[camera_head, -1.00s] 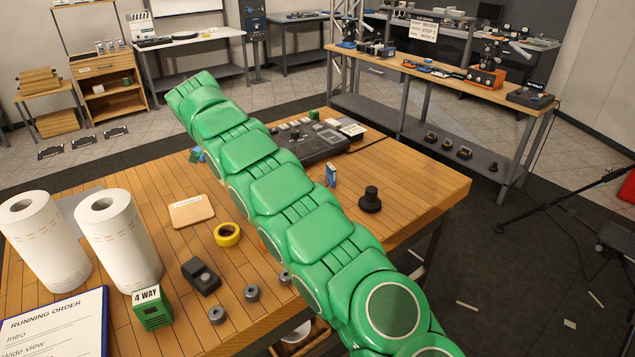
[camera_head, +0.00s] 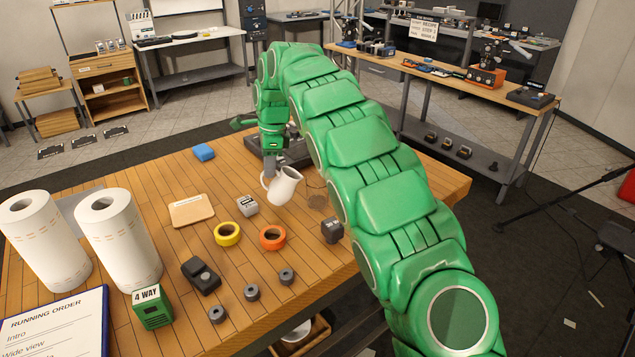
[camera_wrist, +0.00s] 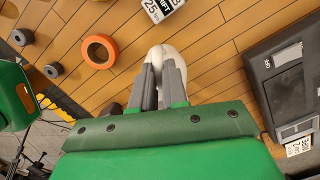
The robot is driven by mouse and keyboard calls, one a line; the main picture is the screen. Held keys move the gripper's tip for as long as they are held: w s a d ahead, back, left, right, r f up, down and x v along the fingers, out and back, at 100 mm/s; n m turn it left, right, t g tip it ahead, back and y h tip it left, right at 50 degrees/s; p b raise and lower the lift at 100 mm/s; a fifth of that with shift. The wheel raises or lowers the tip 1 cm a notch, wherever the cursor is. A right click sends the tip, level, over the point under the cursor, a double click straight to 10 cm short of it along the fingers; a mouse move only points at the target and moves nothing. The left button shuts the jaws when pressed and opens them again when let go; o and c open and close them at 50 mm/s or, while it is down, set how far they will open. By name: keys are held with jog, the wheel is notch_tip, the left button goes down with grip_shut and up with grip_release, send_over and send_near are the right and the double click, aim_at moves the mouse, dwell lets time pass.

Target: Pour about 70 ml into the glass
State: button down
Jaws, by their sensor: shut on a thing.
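A white jug (camera_head: 284,188) hangs from my gripper (camera_head: 269,170) near the middle of the wooden table. My gripper is shut on its handle side, at the left. The jug leans a little, its spout toward the upper right. A clear glass (camera_head: 317,196) stands just right of the jug, faint and partly hidden by my arm. In the wrist view my grey fingers (camera_wrist: 158,88) are closed together against the white jug (camera_wrist: 176,58). I cannot see liquid in the jug or glass, or any stream between them.
Orange tape (camera_head: 272,237), yellow tape (camera_head: 228,234), a small grey-white box (camera_head: 247,206) and a dark block (camera_head: 332,230) sit near the jug. A dark console (camera_wrist: 290,75) lies beyond it. Paper rolls (camera_head: 118,240) stand at the left. The table's left middle has free room.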

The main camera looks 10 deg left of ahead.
jog(key=shift+w+d+r+y, duration=0.2)
jog(key=shift+d+r+y, duration=0.15)
jog(key=shift+d, duration=0.15)
jog(key=shift+w+d+r+y, duration=0.15)
jog(key=shift+d+r+y, duration=0.1)
jog(key=shift+d+y, duration=0.15)
jog(key=shift+w+d+r+g+y, duration=0.15)
jog(key=shift+d+r+g+y, duration=0.25)
jog(key=shift+d+y, duration=0.15)
jog(key=shift+w+d+r+g+y, duration=0.15)
jog(key=shift+d+r+g+y, duration=0.2)
jog(key=shift+y, duration=0.25)
jog(key=shift+w+d+r+y, duration=0.1)
jog(key=shift+d+r+y, duration=0.1)
jog(key=shift+y, duration=0.1)
jog(key=shift+d+r+y, duration=0.15)
jog(key=shift+d+y, duration=0.1)
jog(key=shift+y, duration=0.05)
jog(key=shift+w+d+r+g+y+p, duration=0.15)
jog(key=shift+d+g+y+p, duration=0.1)
jog(key=shift+y+p, duration=0.1)
jog(key=shift+d+r+y, duration=0.15)
jog(key=shift+y, duration=0.1)
jog(key=shift+w+d+r+g+y+p, duration=0.15)
jog(key=shift+d+g+y+p, duration=0.05)
jog(key=shift+d+y+p, duration=0.25)
jog(key=shift+w+d+r+g+y+p, duration=0.15)
jog(key=shift+d+g+y+p, duration=0.15)
jog(key=shift+p, duration=0.25)
